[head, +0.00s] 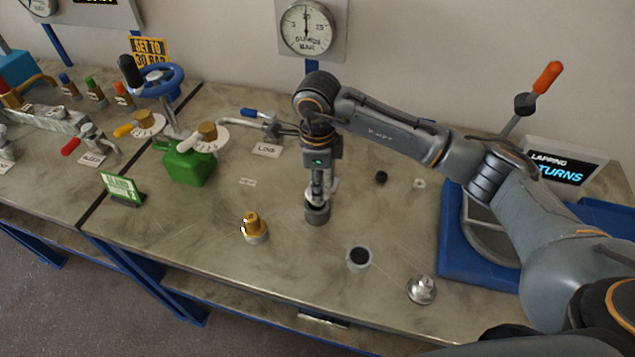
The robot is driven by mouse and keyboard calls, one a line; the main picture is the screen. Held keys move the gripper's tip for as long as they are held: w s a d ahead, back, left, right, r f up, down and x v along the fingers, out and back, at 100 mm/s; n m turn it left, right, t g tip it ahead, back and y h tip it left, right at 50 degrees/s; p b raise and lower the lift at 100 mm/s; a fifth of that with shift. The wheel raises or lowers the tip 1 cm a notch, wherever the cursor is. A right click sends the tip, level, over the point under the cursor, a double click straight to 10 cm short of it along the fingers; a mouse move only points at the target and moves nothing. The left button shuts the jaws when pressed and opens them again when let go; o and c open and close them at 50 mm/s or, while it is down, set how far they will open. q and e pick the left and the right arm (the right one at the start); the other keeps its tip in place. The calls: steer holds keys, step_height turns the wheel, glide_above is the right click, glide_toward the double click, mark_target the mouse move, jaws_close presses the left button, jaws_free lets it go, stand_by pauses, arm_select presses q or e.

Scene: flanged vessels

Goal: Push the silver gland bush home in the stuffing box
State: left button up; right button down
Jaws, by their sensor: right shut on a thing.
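My right gripper (318,190) points straight down at the middle of the bench. It is shut on a silver piece, which looks like the gland bush (315,199) and is mostly hidden by the fingers. Directly below is a dark grey cylinder (317,215), which looks like the stuffing box, upright on the bench. The silver piece meets the cylinder's top; I cannot tell how deep it sits. My left gripper is not in view.
A brass fitting on a pale base (253,226) stands to the left. An open grey cup (358,259) and a silver flanged piece (421,290) stand front right.

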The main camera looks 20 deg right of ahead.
steer(key=shift+b, duration=0.3)
stand_by(0.6)
steer(key=shift+f, duration=0.15)
steer(key=shift+f+b, duration=1.5)
steer(key=shift+b, duration=0.15)
steer(key=c, duration=1)
jaws_free()
steer(key=shift+o, duration=0.2)
